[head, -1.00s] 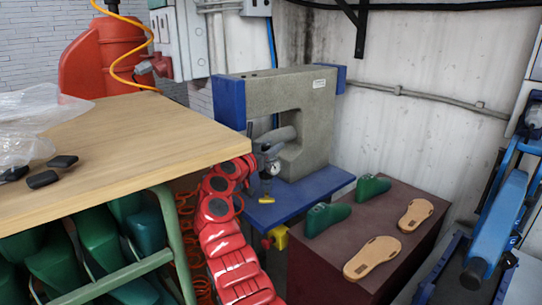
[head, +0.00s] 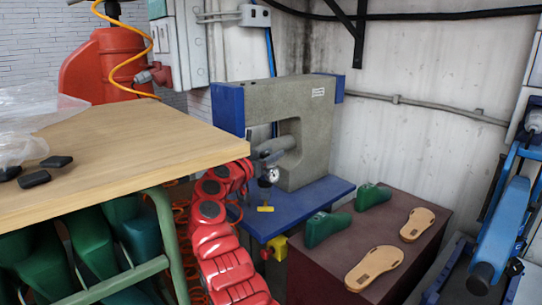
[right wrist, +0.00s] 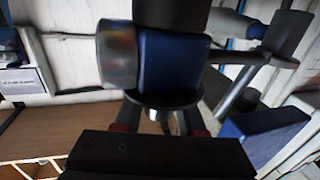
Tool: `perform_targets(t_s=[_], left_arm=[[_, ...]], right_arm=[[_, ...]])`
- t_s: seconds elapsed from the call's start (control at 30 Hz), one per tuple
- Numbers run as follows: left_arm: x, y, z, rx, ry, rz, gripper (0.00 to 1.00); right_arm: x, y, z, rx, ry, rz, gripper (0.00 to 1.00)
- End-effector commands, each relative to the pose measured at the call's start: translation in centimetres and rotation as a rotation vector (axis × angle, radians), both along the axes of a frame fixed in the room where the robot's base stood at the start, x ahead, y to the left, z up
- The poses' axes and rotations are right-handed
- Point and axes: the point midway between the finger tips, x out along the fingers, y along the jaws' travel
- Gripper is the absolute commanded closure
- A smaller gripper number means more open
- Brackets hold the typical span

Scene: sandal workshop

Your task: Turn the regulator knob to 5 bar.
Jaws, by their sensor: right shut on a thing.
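The regulator's round gauge (head: 274,175) shows small and pale beside the grey press in the head view; its reading is too small to tell. In the right wrist view, the regulator has a blue body (right wrist: 172,65), a clear round part at its left and a dark flared knob (right wrist: 165,99). My right gripper (right wrist: 160,118) is shut on the knob, a finger on each side. In the head view, the right gripper (head: 263,163) is small and dark at the end of my red arm, at the regulator. My left gripper is out of view.
A grey press (head: 290,100) stands on a blue base (head: 315,200) behind the regulator. A wooden table (head: 110,145) fills the left. A brown block (head: 400,255) at right bears green lasts (head: 325,229) and tan soles (head: 374,266). A yellow handle (head: 265,209) sits just below the gauge.

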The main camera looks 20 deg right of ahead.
Motion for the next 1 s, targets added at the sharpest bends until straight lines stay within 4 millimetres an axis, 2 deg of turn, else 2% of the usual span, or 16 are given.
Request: perform_targets(t_s=[1.0], left_arm=[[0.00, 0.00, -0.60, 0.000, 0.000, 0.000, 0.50]], right_arm=[[-0.04, -0.11, 0.08, -0.002, -0.001, -0.016, 1.00]])
